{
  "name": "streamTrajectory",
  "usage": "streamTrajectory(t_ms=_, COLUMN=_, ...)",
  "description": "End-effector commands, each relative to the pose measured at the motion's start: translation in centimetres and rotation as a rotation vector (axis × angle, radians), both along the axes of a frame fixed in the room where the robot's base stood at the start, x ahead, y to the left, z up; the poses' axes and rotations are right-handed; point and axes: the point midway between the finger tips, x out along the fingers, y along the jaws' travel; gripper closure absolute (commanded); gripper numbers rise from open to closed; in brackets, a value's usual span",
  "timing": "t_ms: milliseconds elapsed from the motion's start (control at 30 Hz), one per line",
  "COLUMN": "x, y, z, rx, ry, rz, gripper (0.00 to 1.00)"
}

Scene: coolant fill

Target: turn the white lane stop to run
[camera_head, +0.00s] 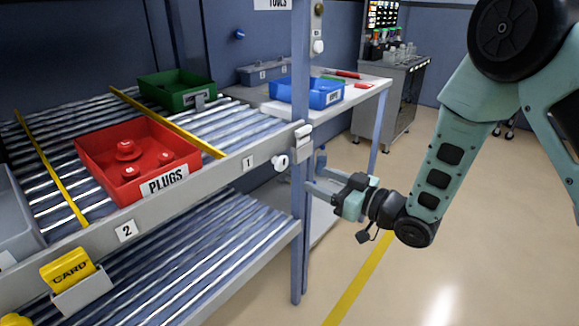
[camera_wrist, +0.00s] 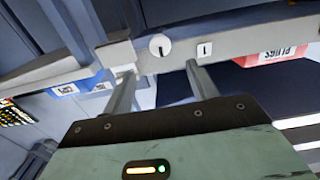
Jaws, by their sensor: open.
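The white lane stop (camera_head: 281,161) is a small round knob on the grey front rail of the upper rack, just right of the label "1". In the wrist view the lane stop (camera_wrist: 160,45) is a white disc with a short dark mark that looks close to upright in that picture. My gripper (camera_head: 311,180) is in front of the rail, near the rack's corner post, a little right of and below the knob. In the wrist view my gripper (camera_wrist: 160,70) has its two fingers apart, with the disc beyond and between their tips. Nothing is between the fingers.
The blue corner post (camera_head: 299,220) stands close to my gripper. A red PLUGS bin (camera_head: 105,150) and a green bin (camera_head: 165,85) sit on the upper rollers. A yellow CARD piece (camera_head: 68,267) is on the lower left. Open floor (camera_head: 480,220) lies to the right.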

Motion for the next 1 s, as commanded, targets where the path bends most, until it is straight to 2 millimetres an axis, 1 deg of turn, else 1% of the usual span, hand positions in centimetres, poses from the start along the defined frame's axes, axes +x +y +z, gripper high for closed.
streamTrajectory(t_ms=33, x=0.6, y=1.0, z=0.1, rx=0.001, ry=-0.002, rz=0.003, gripper=0.42)
streamTrajectory(t_ms=200, x=2.8, y=3.8, z=0.1, rx=0.001, ry=-0.002, rz=0.003, gripper=0.42)
streamTrajectory(t_ms=433, x=5.1, y=6.7, z=0.0, rx=0.0, ry=0.0, rz=0.001, gripper=0.42)
streamTrajectory(t_ms=633, x=6.1, y=7.9, z=0.0, rx=0.0, ry=0.001, rz=0.0, gripper=0.42)
streamTrajectory(t_ms=933, x=6.2, y=8.0, z=0.0, rx=0.0, ry=0.001, rz=-0.001, gripper=0.42)
streamTrajectory(t_ms=967, x=6.2, y=8.0, z=0.0, rx=0.0, ry=0.001, rz=-0.001, gripper=0.47)
streamTrajectory(t_ms=1000, x=6.2, y=8.0, z=0.0, rx=0.0, ry=0.001, rz=-0.001, gripper=0.58)
